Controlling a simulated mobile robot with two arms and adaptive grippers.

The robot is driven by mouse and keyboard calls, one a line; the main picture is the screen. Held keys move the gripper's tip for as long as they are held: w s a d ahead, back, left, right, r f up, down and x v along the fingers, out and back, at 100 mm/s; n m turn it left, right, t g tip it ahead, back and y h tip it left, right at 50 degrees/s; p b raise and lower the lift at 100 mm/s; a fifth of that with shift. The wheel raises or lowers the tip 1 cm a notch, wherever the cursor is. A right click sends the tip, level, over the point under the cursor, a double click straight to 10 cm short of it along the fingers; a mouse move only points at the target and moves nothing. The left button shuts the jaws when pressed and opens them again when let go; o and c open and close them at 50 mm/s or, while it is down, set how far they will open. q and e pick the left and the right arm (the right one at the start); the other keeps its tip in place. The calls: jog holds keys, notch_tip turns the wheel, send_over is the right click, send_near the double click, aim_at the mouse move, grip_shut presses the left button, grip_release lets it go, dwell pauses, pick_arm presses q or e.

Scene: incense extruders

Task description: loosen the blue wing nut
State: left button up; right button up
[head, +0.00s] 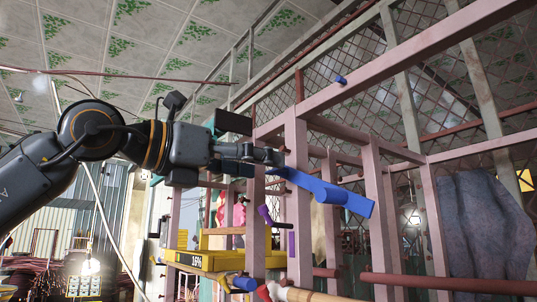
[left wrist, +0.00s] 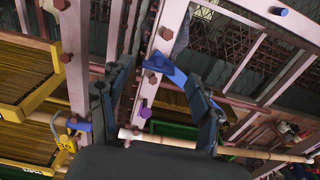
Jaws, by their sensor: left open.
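The rest of the nut is partly hidden by the right finger. My right gripper is not in view.
The pink frame (head: 298,200) has beams close around the nut. A small blue piece (head: 340,79) is on the upper beam. A purple piece (head: 265,215) is lower on the frame. A yellow tray (head: 213,261) and a bamboo rod (head: 303,295) lie below.

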aim_at(277, 171)
pick_arm(q)
jog(key=shift+p+x, duration=0.35)
jog(key=shift+x, duration=0.7)
jog(key=shift+w+d, duration=0.25)
jog(key=shift+w, duration=0.05)
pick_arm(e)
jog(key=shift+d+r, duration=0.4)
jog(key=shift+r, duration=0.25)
pick_arm(q)
jog(key=shift+c, duration=0.4)
jog(key=c, duration=1.1)
jog(key=shift+o, duration=0.2)
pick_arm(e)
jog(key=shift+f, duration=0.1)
